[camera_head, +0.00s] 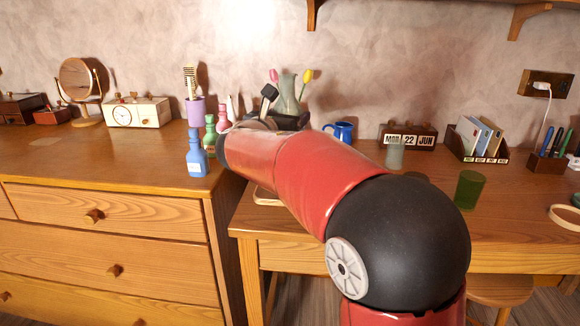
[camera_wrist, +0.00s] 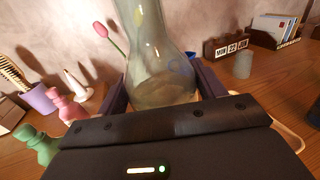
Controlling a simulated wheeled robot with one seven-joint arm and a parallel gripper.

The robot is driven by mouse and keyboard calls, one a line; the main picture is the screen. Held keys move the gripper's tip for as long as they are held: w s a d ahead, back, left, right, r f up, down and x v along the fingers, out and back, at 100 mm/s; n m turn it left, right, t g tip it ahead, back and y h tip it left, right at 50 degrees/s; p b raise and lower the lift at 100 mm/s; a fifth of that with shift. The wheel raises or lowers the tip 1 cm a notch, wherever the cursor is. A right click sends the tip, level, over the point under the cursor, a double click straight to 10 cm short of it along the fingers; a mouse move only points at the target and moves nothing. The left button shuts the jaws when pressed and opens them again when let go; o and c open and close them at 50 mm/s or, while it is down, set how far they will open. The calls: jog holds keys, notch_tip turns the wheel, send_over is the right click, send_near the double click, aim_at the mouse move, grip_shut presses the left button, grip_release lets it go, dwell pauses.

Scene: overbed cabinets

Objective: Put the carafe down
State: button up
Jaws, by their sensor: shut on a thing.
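The carafe (camera_head: 288,92) is a clear, greenish glass vessel with a narrow neck, and it looks upright in the head view. In the wrist view the carafe (camera_wrist: 150,45) stands between the two dark fingers of my gripper (camera_wrist: 164,88), which is shut on its wider lower body. My gripper (camera_head: 284,118) is largely hidden behind my red arm in the head view. The gripper's body hides the carafe's base, so I cannot tell whether it touches the desk. Pink and yellow tulips show beside and behind the glass.
Blue (camera_head: 198,158), green (camera_head: 210,135) and pink bottles and a purple cup (camera_head: 195,110) stand left on the dresser. Right on the desk are a blue mug (camera_head: 343,131), a frosted glass (camera_head: 395,154), a calendar (camera_head: 408,140) and a green glass (camera_head: 469,189). The dresser's front is clear.

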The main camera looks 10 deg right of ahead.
notch_tip(320, 180, down, 12)
jog(key=shift+r+b, duration=0.2)
jog(key=shift+b, duration=0.3)
jog(key=shift+f, duration=0.2)
jog(key=o, duration=1.4)
jog(key=shift+s+a+r, duration=0.1)
jog(key=shift+s+a, duration=0.05)
jog(key=b+v, duration=0.1)
jog(key=v, duration=1)
jog(key=shift+s+a, duration=0.15)
jog(key=shift+s, duration=0.15)
